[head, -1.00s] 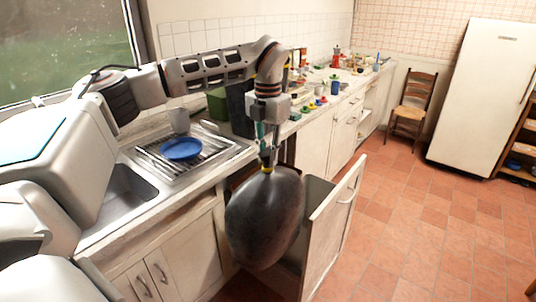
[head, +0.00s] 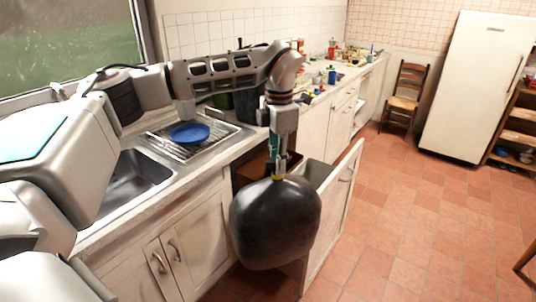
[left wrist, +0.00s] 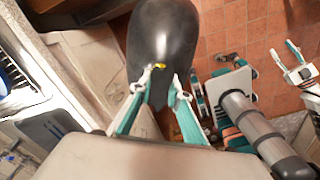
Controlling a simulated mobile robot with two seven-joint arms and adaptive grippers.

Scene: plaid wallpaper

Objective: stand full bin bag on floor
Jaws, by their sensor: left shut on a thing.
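The full bin bag (head: 275,228) is black, shiny and rounded, with a yellow tie at its neck. In the head view it hangs upright below my left gripper (head: 279,172), in front of the open cabinet unit. My left gripper is shut on its neck. The left wrist view shows the bag (left wrist: 165,35) beyond the teal fingers (left wrist: 160,75), which close in on the yellow tie. The bag hides part of the cabinet front and of the tiled floor (head: 400,225).
The pulled-out cabinet door (head: 335,215) stands just right of the bag. The counter with sink (head: 135,180) and blue plate (head: 190,133) lies to the left. A chair (head: 404,95) and fridge (head: 470,90) stand at the back. Open floor lies to the right.

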